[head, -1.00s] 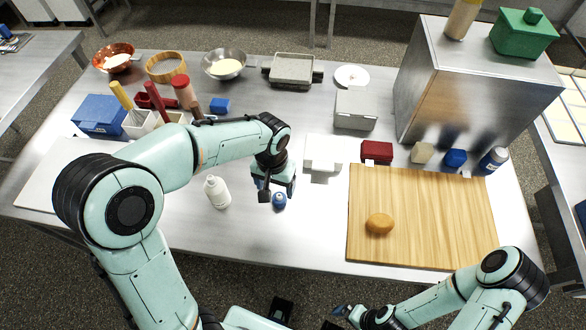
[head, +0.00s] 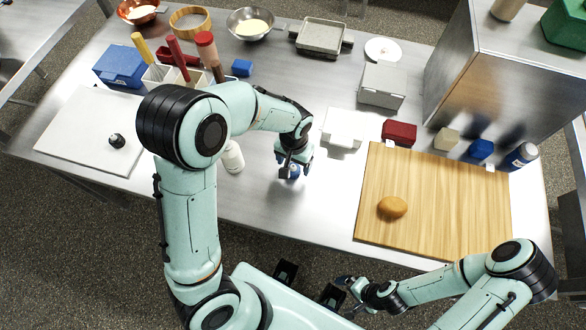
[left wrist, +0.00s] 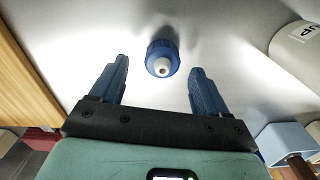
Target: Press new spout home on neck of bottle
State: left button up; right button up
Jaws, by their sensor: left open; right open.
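The blue spout with a white tip (left wrist: 162,62) stands on the table. In the left wrist view it sits between the spread fingers of my left gripper (left wrist: 159,72), with clear space on both sides. In the head view, my left gripper (head: 292,162) is over the spout (head: 293,171) and partly hides it. The white bottle (head: 233,158) stands upright just left of that gripper, its upper part showing beside my arm. It also shows at the right edge of the left wrist view (left wrist: 298,55), with lettering on it. My right gripper (head: 347,290) is open and empty near the table's front.
A small black round part (head: 117,141) lies on the white board (head: 75,125) at left. A wooden board (head: 440,205) with a bun (head: 392,207) is at right. A white box (head: 343,128) and a red box (head: 399,132) stand behind my left gripper.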

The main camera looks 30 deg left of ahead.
aim_at(294, 165)
pick_arm(q)
notch_tip(294, 165, down, 3)
jog(key=shift+w+a+f, duration=0.15)
jog(key=c, duration=1.1)
pick_arm(e)
jog(key=shift+f, duration=0.1)
pick_arm(q)
notch_tip(294, 165, up, 20)
jog(key=shift+r+p, duration=0.1)
jog(key=shift+p, duration=0.95)
pick_arm(e)
jog(key=r, duration=0.1)
jog(key=w+r, duration=0.1)
jog(key=shift+w+r, duration=0.3)
jog(key=shift+r, duration=0.1)
pick_arm(q)
jog(key=o, duration=0.4)
jog(key=shift+c, duration=1.4)
